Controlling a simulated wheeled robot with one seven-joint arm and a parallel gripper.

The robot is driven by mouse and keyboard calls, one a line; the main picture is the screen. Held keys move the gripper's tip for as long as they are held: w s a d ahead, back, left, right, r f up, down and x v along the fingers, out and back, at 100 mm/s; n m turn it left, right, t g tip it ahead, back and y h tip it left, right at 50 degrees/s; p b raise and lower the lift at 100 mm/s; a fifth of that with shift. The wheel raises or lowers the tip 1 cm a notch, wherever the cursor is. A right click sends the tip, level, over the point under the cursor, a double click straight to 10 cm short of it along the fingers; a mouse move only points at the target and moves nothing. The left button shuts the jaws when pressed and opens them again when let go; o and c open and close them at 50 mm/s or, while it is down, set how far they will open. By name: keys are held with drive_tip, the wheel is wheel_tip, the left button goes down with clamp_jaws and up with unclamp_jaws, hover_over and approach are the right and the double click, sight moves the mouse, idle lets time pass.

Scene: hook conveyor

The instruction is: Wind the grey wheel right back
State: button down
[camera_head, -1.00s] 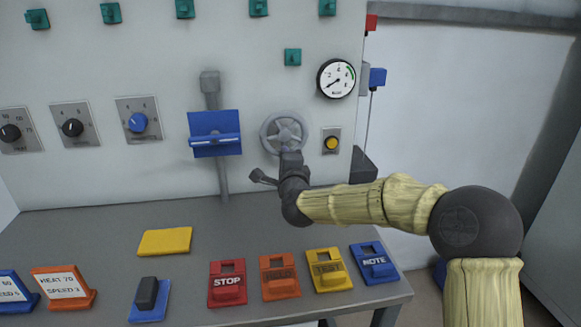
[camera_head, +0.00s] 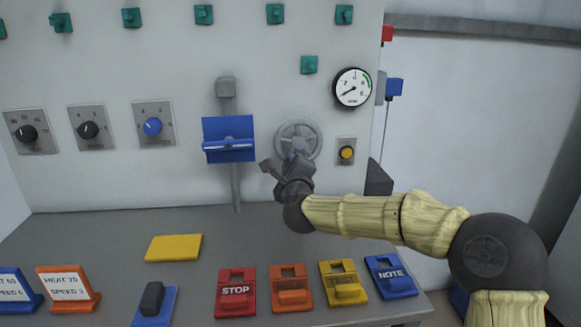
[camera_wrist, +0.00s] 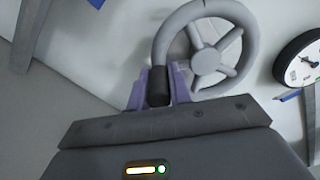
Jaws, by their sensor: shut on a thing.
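The grey wheel (camera_head: 299,136) is a spoked handwheel on the white panel, right of the blue holder. My gripper (camera_head: 294,162) is at its lower edge. In the wrist view the wheel (camera_wrist: 206,58) fills the upper middle, and my gripper (camera_wrist: 159,88) is shut around a dark grip (camera_wrist: 158,86) at the rim's lower left. My gripper hides part of the wheel's lower rim in the head view. The round gauge (camera_head: 352,88) is up and right of the wheel; it shows partly in the wrist view (camera_wrist: 298,60).
A yellow button (camera_head: 347,153) is right of the wheel, and the blue holder (camera_head: 229,152) is to its left. Below, the grey table (camera_head: 110,235) carries STOP (camera_head: 235,289) and other coloured tags, a yellow block (camera_head: 173,248) and upright cards.

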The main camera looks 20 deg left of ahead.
drive_tip(key=shift+f, duration=0.25)
drive_tip(key=c, duration=1.3)
unclamp_jaws()
drive_tip(key=shift+r, duration=0.1)
drive_tip(key=p+v, duration=0.1)
drive_tip(key=v, duration=1.6)
drive_tip(key=shift+d, duration=0.2)
drive_tip(key=shift+s, duration=0.1)
